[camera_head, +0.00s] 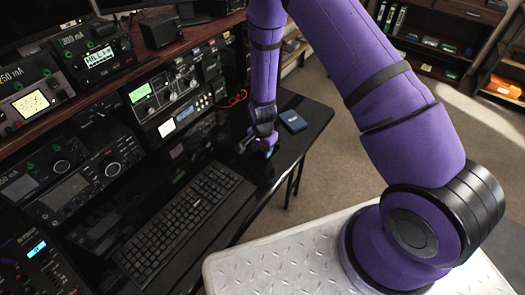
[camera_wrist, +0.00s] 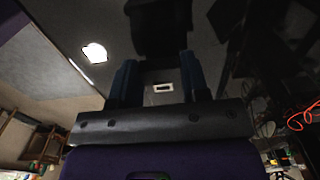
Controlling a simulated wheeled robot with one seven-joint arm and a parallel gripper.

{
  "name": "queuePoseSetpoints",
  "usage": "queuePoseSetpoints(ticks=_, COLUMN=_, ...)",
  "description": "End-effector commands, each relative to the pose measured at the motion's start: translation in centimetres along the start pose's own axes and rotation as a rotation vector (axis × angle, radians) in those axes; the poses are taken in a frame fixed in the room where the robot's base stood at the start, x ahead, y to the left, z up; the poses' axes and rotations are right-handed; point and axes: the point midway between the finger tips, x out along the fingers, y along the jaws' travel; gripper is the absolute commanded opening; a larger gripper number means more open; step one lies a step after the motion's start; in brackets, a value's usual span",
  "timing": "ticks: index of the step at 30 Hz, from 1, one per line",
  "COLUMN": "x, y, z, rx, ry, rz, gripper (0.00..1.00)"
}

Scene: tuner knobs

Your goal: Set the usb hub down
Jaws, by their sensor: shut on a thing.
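My gripper (camera_head: 268,150) is low over the right part of the black desk, just past the far end of the keyboard. In the wrist view its two blue fingers (camera_wrist: 158,80) are shut on a small grey block with a pale rectangular port, which I take to be the usb hub (camera_wrist: 163,89). The hub is not clear in the head view, where the gripper and wrist mostly hide it. I cannot tell whether it touches the desk.
A flat blue box (camera_head: 293,121) lies on the desk just beyond my gripper. A black keyboard (camera_head: 184,222) lies nearer. Radio units (camera_head: 170,101) stand along the left, with an orange cable (camera_head: 236,98) beside them. The glossy desk (camera_head: 311,113) ends close by on the right.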

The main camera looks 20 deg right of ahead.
Motion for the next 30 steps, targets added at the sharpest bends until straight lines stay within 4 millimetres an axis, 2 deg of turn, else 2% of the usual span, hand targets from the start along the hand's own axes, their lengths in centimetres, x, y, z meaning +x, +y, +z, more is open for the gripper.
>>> queuePoseSetpoints(ticks=3, x=1.1, y=0.0, z=0.0, rx=0.0, ry=-0.001, rz=0.001, gripper=0.18)
queuePoseSetpoints(ticks=14, x=1.4, y=0.0, z=0.0, rx=0.0, ry=0.0, rz=0.0, gripper=0.18)
queuePoseSetpoints(ticks=15, x=1.3, y=0.0, z=0.0, rx=0.0, ry=0.0, rz=-0.001, gripper=0.51)
queuePoseSetpoints(ticks=17, x=1.3, y=0.0, z=0.0, rx=0.0, ry=0.0, rz=-0.001, gripper=0.65)
queuePoseSetpoints(ticks=18, x=1.3, y=0.0, z=0.0, rx=0.0, ry=0.0, rz=-0.001, gripper=0.68)
queuePoseSetpoints(ticks=26, x=1.2, y=0.0, z=0.0, rx=0.0, ry=0.0, rz=-0.001, gripper=0.68)
queuePoseSetpoints(ticks=30, x=0.3, y=-0.1, z=0.0, rx=0.0, ry=0.001, rz=-0.002, gripper=0.68)
